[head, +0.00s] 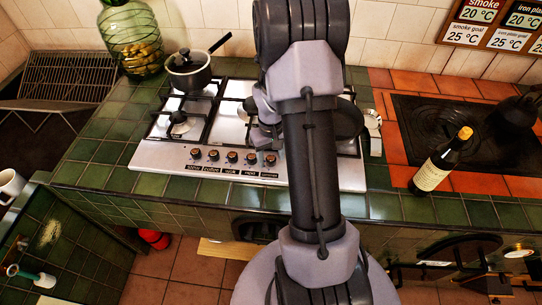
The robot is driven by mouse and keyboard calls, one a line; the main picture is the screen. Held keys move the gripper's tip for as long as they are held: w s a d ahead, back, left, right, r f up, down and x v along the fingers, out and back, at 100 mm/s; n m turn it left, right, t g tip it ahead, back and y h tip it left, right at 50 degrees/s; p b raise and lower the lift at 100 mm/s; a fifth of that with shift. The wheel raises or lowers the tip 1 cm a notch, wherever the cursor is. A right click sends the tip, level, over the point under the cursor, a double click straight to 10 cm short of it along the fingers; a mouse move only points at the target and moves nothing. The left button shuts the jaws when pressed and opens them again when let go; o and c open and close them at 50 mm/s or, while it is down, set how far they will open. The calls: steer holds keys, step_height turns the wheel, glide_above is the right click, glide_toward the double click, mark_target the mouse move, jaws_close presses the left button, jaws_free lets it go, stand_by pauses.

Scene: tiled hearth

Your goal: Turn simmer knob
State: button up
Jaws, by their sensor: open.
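A row of dark round knobs (232,157) with reddish-orange marks runs along the front of the steel gas hob (160,157). Each knob has a small dark label below it. The lettering is too small to read surely, so I cannot tell which is the simmer knob; the rightmost knob (270,160) is nearest my arm. My gripper (264,137) is mostly hidden behind my own arm. Only a grey part of it shows, above and near the right end of the knob row. It seems apart from the knobs, and I see nothing held.
A lidded pot (189,75) stands on the hob's back left, beside a green glass jar (131,40). A wine bottle (440,163) stands right, near a black hotplate (450,125). A metal cup (372,130) is right of my arm. Green tiles (180,188) edge the front.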

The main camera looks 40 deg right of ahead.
mark_target(271, 157)
step_height(271, 157, up, 17)
steer(key=p, duration=0.6)
steer(key=shift+r, duration=0.2)
steer(key=a+r+t+b, duration=0.25)
steer(key=a+r, duration=0.35)
steer(key=a, duration=0.3)
steer(key=s+a+r+t+y+b, duration=0.1)
steer(key=s+a+b, duration=0.1)
steer(key=s+a, duration=0.4)
steer(key=s+a+r+t+y+b, duration=0.1)
steer(key=s+a, duration=0.5)
steer(key=a, duration=0.6)
steer(key=shift+s+a+r+m+t+b, duration=0.25)
steer(key=shift+r+m+t+b, duration=0.15)
steer(key=shift+r+t+b, duration=0.35)
steer(key=shift+d, duration=0.1)
